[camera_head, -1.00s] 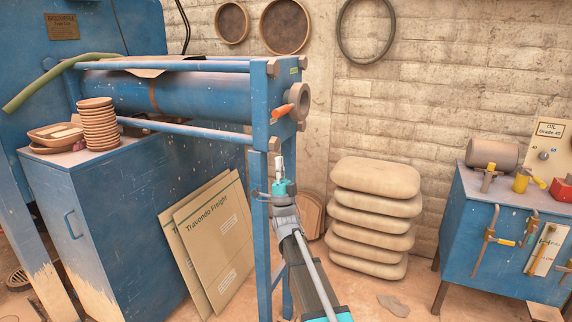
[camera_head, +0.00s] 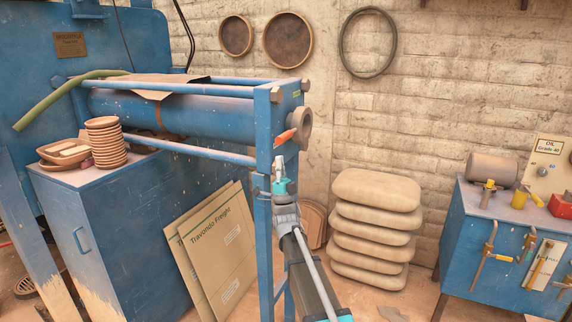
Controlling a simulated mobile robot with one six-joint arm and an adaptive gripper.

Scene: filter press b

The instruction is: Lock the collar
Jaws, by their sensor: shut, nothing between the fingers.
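The collar (camera_head: 304,128) is a brown ring on the right end of the blue press cylinder (camera_head: 185,116). An orange handle (camera_head: 285,137) sticks out from it, slanting down to the left. My gripper (camera_head: 279,160) is shut and empty, pointing up in front of the press's end frame. Its tips are just below the lower left end of the orange handle. I cannot tell whether they touch it. My arm covers part of the frame's leg.
The press's blue end frame (camera_head: 265,110) stands right beside my gripper. Cardboard sheets (camera_head: 205,215) lean at the left. Bowls (camera_head: 105,122) stand on a blue cabinet.

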